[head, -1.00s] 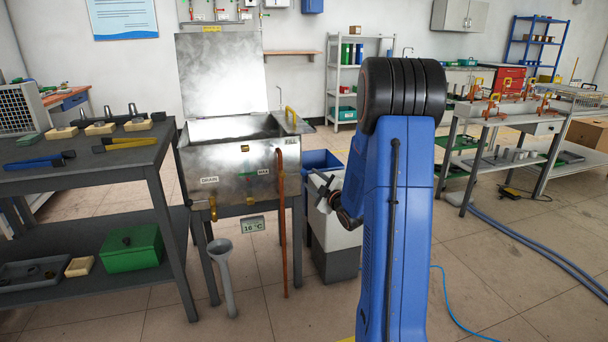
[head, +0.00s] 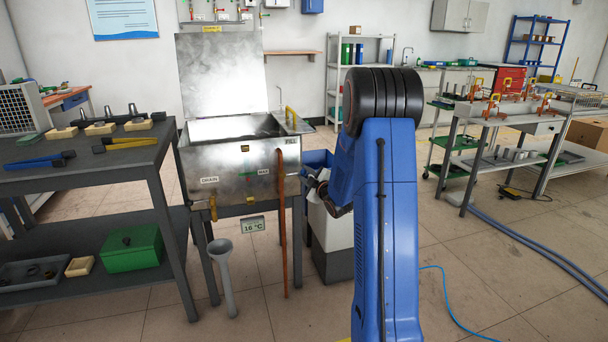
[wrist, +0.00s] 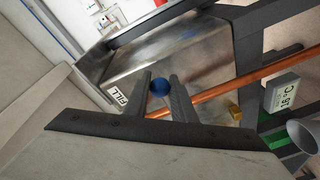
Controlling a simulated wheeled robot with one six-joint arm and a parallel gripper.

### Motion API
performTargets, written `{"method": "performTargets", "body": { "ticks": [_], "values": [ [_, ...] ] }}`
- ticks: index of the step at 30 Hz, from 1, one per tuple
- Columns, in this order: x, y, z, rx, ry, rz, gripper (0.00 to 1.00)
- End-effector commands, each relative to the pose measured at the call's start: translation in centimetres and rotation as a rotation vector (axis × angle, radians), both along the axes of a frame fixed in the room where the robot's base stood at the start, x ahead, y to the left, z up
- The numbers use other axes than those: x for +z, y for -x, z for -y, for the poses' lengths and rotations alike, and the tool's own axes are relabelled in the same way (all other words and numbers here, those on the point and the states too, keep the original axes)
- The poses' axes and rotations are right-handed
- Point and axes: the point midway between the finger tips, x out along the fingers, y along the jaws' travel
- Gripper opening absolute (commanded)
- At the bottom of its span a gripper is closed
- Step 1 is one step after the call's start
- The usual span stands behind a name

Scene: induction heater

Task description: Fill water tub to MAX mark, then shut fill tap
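The metal water tub (head: 228,160) stands on legs with its lid (head: 222,75) raised. Its front carries a MAX label (head: 263,171) and a DRAIN label (head: 209,180) above a brass drain tap (head: 213,207). The water level inside cannot be made out. In the wrist view, a round blue knob (wrist: 159,88) shows beside a FILL label (wrist: 118,96) on the tub's side. My gripper (wrist: 161,76) is open, its two fingers either side of the knob in the picture; contact cannot be told. In the head view my arm mostly hides the gripper.
A copper pipe (head: 282,225) runs down the tub's front. A 16 °C display (head: 253,225) hangs below the tub, and a grey funnel (head: 222,265) stands under the drain tap. A dark workbench (head: 85,165) stands left. Open floor lies right of my arm.

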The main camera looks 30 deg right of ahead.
Motion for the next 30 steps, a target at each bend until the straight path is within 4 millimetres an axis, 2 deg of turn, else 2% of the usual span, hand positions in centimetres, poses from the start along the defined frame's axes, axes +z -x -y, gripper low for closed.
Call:
{"method": "performTargets", "body": {
  "ticks": [1, 2, 13, 30],
  "values": [
    [0.0, 0.0, 0.0, 0.0, 0.0, 0.0, 0.06],
    [0.0, 0.0, 0.0, 0.0, 0.0, 0.0, 0.0],
    [-0.5, 0.0, -0.1, 0.001, -0.047, 0.013, 0.0],
    [-3.5, -0.2, -0.8, 0.002, -0.389, 0.111, 0.0]
  ]
}}
